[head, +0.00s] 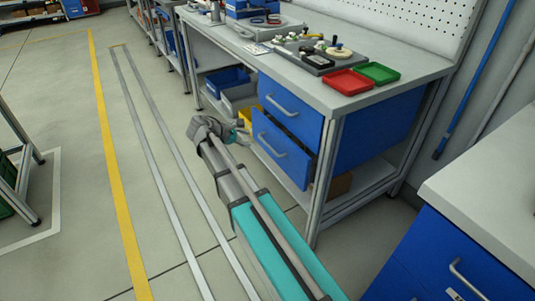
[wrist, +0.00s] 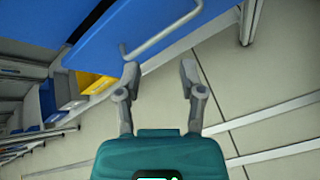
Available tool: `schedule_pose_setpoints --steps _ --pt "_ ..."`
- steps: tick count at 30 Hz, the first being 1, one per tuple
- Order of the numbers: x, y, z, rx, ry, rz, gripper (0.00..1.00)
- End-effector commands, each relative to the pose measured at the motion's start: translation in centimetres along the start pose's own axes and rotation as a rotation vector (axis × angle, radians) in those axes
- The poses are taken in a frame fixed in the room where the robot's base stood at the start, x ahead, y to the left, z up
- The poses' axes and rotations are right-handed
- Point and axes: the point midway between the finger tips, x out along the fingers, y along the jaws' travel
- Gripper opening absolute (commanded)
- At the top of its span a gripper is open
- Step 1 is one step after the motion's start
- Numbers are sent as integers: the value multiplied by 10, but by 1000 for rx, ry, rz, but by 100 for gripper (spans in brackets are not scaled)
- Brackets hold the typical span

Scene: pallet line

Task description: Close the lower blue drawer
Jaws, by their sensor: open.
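The lower blue drawer (head: 283,155) is under the workbench, below the upper blue drawer (head: 290,108). Its front stands out a little from the upper one, so it looks partly open. In the wrist view, the lower drawer's blue front (wrist: 112,38) and its grey bar handle (wrist: 165,35) fill the top middle. My gripper (head: 238,135) is in front of the bench, beside the left end of the lower drawer. In the wrist view, my gripper (wrist: 159,74) has its two fingers spread with nothing between them. The left fingertip is close to the handle; contact cannot be told.
The workbench (head: 400,70) carries a red tray (head: 347,82) and a green tray (head: 377,73). Bins, including a yellow bin (head: 245,116), sit on its lower shelf. A second blue cabinet (head: 425,265) stands at lower right. Floor left of the bench is clear.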

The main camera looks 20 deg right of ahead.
Motion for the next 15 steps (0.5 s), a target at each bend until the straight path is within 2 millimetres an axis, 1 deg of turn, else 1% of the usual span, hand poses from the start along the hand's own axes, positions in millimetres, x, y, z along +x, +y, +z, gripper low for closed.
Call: schedule_pose_setpoints --steps 1,15 --pt "6 -5 -13 58 -18 14 51" --pt "15 -18 -57 676 -152 207 51"
